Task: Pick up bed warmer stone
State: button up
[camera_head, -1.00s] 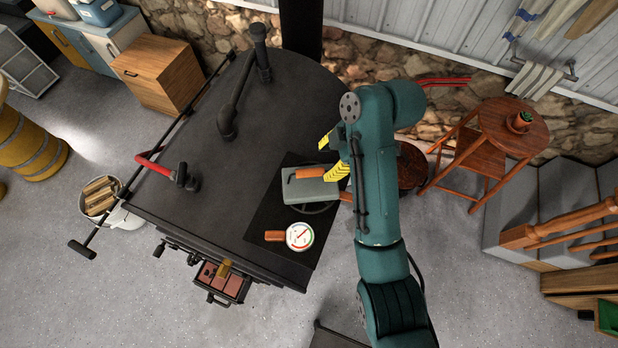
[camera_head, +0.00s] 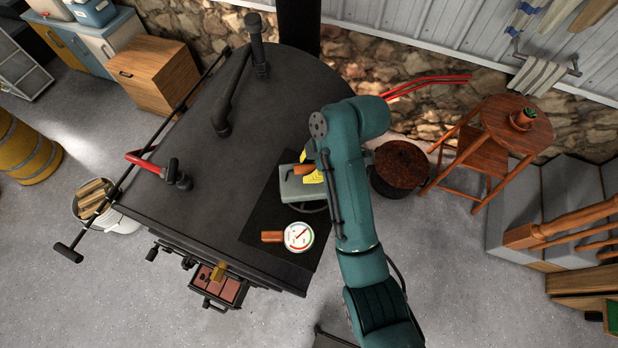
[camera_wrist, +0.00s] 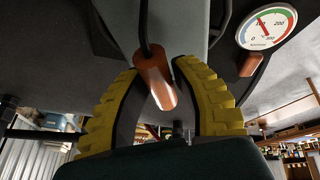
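The bed warmer stone (camera_head: 298,188) is a grey-green slab lying on a black mat (camera_head: 262,215) on the stove top. Its orange-brown wooden handle (camera_head: 303,170) sits on top, partly hidden by my gripper. My gripper (camera_head: 309,167) has yellow ridged fingers, one on each side of the handle. The stone still appears to rest on the stove.
A round dial thermometer (camera_head: 298,237) with a wooden handle lies just in front of the stone. A stool (camera_head: 512,122) and a dark round-topped container (camera_head: 402,165) stand to the right.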

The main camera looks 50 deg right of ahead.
grip_shut()
jog(key=shift+r, duration=0.2)
